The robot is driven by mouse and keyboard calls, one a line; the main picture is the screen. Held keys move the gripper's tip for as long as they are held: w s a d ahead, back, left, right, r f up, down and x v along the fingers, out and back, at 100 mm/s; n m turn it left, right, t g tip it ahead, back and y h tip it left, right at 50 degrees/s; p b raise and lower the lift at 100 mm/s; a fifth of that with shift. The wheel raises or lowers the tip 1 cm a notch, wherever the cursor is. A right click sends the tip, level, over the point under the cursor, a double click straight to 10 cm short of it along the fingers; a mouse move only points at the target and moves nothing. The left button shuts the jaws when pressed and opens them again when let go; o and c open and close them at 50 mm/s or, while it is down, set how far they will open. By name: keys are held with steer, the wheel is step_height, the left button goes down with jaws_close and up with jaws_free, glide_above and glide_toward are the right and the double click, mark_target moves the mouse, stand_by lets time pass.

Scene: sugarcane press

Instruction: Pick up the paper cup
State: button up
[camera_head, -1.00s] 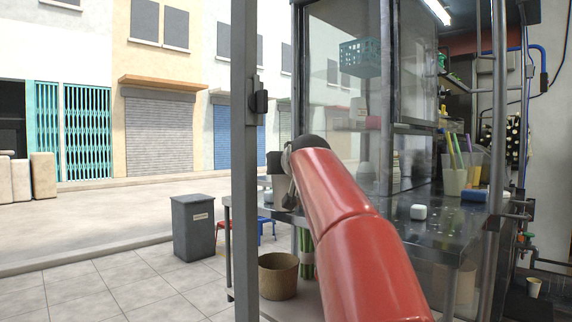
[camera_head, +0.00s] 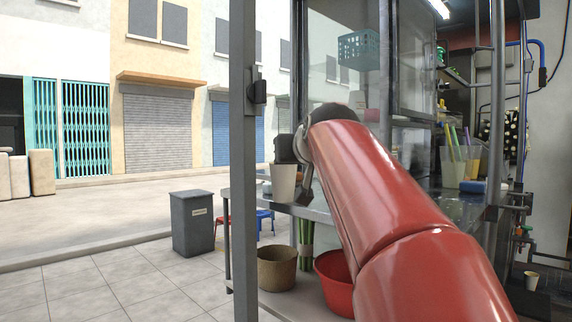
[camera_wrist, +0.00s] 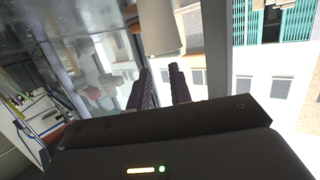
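A pale paper cup (camera_head: 284,182) shows at the left end of the metal counter, just below the dark end of my arm. It looks upright in the head view. In the wrist view a pale cup (camera_wrist: 160,28) fills the top middle, just past my fingertips. My gripper (camera_wrist: 161,70) has its two dark fingers apart with a gap between them. The cup looks wider than this gap, and I see no clear grip on it.
A grey post (camera_head: 244,150) stands close left of the cup. Glass panels rise behind the counter (camera_head: 318,214). A brown pot (camera_head: 277,268) and a red basin (camera_head: 335,282) sit on the lower shelf. A cup with straws (camera_head: 452,168) stands at right. A bin (camera_head: 192,224) stands outside.

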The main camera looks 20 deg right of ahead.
mark_target(282, 171)
steer(key=o, duration=0.7)
steer(key=w+g+p, duration=0.1)
steer(key=w+p, duration=0.1)
steer(key=w+g+y+p, duration=0.1)
steer(key=w+g+p, duration=0.1)
steer(key=shift+w+d+r+g, duration=0.1)
steer(key=shift+w+d+g, duration=0.1)
steer(key=shift+w+g, duration=0.1)
steer(key=shift+o, duration=1.3)
steer(key=shift+w+a+f+g, duration=0.1)
steer(key=shift+w+f+g, duration=0.15)
steer(key=shift+g, duration=0.05)
steer(key=o, duration=0.4)
steer(key=shift+r+p+x, duration=0.2)
steer(key=shift+p+x, duration=0.1)
steer(key=shift+x, duration=3.55)
steer(key=shift+c, duration=0.2)
